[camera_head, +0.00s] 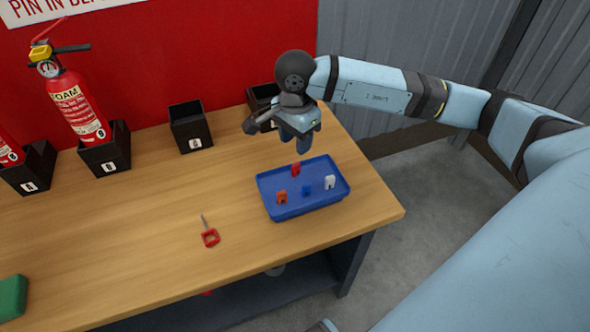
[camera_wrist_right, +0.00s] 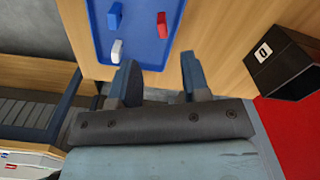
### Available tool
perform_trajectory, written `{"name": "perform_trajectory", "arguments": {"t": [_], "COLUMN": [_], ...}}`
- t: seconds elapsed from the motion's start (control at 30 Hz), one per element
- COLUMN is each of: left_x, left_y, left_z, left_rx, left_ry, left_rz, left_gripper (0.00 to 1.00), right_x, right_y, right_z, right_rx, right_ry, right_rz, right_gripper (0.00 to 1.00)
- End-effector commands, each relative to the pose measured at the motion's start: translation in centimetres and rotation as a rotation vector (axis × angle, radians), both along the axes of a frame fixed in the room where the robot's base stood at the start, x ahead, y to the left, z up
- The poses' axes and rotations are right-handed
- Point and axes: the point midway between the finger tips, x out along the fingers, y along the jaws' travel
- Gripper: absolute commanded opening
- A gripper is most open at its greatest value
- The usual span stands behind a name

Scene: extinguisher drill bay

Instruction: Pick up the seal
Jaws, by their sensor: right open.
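A blue tray (camera_head: 275,213) on the wooden bench holds small seals: a red one (camera_head: 282,197) at the left, another red one (camera_head: 296,169) at the back, a blue one (camera_head: 307,190) in the middle and a white one (camera_head: 330,181) at the right. My right gripper (camera_head: 300,143) is open and empty, above and behind the tray's back edge. In the right wrist view, my open fingers (camera_wrist_right: 159,80) are near the tray (camera_wrist_right: 145,55), with the white seal (camera_wrist_right: 117,50), a red seal (camera_wrist_right: 162,25) and the blue seal (camera_wrist_right: 115,16) beyond them. My left gripper is out of view.
Black boxes (camera_head: 190,128) line the back of the bench; one holds a red foam extinguisher (camera_head: 75,108). A red-handled pin (camera_head: 210,238) lies left of the tray. A green object (camera_head: 12,297) is at the left.

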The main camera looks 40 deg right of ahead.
Motion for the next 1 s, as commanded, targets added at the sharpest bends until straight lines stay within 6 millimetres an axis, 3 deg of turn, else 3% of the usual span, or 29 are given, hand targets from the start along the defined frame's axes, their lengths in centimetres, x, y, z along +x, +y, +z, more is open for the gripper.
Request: {"name": "perform_trajectory", "arguments": {"t": [0.1, 0.37, 0.7, 0.93, 1.0], "left_x": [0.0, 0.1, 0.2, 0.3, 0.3], "left_y": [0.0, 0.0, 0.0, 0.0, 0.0], "left_z": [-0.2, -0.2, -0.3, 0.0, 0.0], "left_rx": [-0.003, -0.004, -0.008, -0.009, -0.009], "left_ry": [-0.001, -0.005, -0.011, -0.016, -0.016], "left_rz": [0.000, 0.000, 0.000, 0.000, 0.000], "left_gripper": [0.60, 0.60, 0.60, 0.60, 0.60], "right_x": [0.0, 0.1, 0.3, 0.3, 0.3], "right_y": [0.0, 0.0, -0.4, -0.4, -0.4], "right_z": [-2.0, -3.5, -8.0, -8.2, -8.2], "right_rx": [0.002, 0.003, 0.004, 0.003, 0.003], "right_ry": [0.002, 0.000, 0.001, -0.001, -0.001], "right_rz": [0.000, -0.001, 0.000, 0.000, 0.000], "right_gripper": [0.43, 0.43, 0.43, 0.43, 0.29]}}
